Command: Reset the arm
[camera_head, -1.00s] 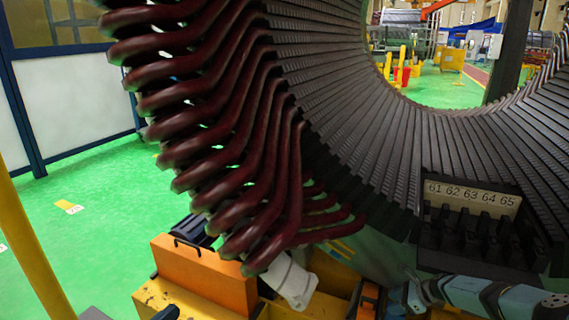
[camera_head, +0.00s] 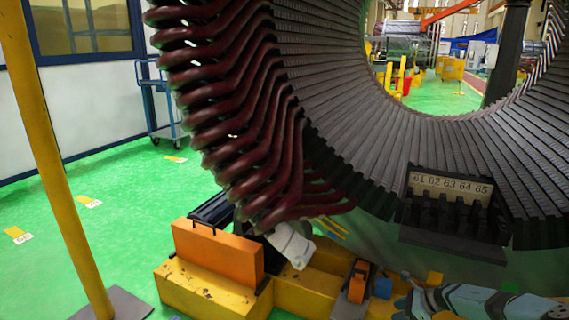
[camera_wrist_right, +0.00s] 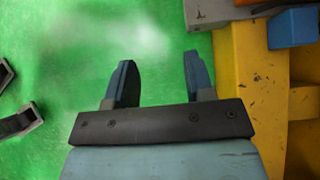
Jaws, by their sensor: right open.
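My right gripper (camera_wrist_right: 158,66) is open in the right wrist view, its two dark blue fingers apart with nothing between them. Green floor shows past the fingers. In the head view a pale blue-grey part of my right arm (camera_head: 480,299) lies along the bottom right edge. My left gripper does not show clearly in either view. The big stator (camera_head: 350,140) fills the middle of the head view, with dark red coil ends (camera_head: 245,120) on its left side. A number plate reading 61 to 65 (camera_head: 451,186) sits on a dark slotted holder (camera_head: 452,220).
A yellow base (camera_head: 205,291) with an orange box (camera_head: 217,252) stands below the coils. A yellow block also shows at right in the wrist view (camera_wrist_right: 245,85). A yellow pole (camera_head: 55,170) stands at left. A blue cart (camera_head: 163,100) is farther back.

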